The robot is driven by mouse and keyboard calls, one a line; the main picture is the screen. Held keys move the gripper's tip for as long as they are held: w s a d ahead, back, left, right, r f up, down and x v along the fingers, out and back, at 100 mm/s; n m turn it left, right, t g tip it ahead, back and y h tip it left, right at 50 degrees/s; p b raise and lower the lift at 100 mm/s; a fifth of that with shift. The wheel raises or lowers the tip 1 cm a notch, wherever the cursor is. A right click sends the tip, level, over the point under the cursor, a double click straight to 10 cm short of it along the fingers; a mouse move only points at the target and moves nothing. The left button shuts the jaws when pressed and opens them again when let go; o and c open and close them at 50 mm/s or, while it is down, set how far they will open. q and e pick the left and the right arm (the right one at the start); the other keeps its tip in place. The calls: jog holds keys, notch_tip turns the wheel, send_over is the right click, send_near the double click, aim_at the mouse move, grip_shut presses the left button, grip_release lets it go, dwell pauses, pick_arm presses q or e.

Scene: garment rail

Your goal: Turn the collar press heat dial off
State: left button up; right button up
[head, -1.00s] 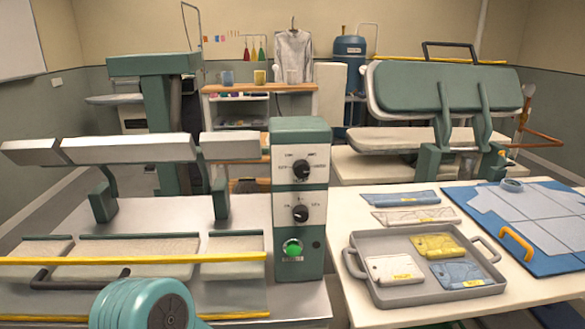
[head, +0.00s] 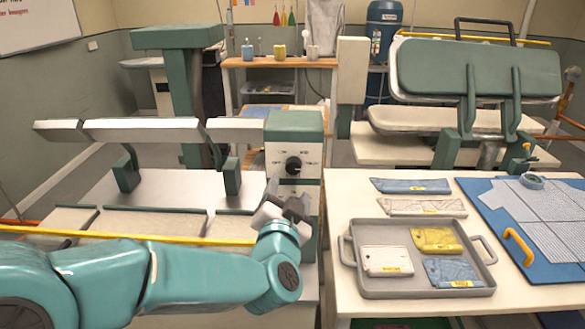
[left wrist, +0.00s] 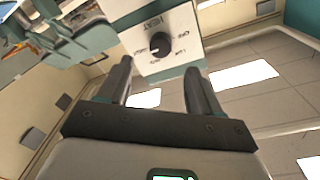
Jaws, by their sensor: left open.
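The collar press control box (head: 310,130) stands at the right end of the press, with a green top and white panels. Its upper black dial (head: 293,166) shows clearly in the head view. The lower dial and green button are hidden behind my left gripper (head: 286,198). In the left wrist view my left gripper (left wrist: 158,70) is open and empty. A black dial (left wrist: 160,45) on a white panel marked HEAT lies beyond its fingertips, roughly between them and apart from them. My right gripper is not in view.
The press's pale upper bars (head: 145,130) and a yellow bar (head: 150,238) lie left of the box. A grey tray (head: 365,284) with folded pieces stands on the table to the right, beside a blue mat (head: 500,225). A larger press (head: 475,70) stands behind.

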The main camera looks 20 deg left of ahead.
aim_at(292, 170)
pick_arm(q)
jog(key=p+x, duration=0.1)
jog(key=x, duration=0.5)
jog(key=shift+w+a+r+p, duration=0.1)
jog(key=shift+w+a+p, duration=0.05)
jog(key=shift+w+p, duration=0.2)
jog(key=shift+w+a, duration=0.15)
jog(key=shift+w, duration=0.4)
jog(key=c, duration=1)
jog(key=shift+c, duration=0.2)
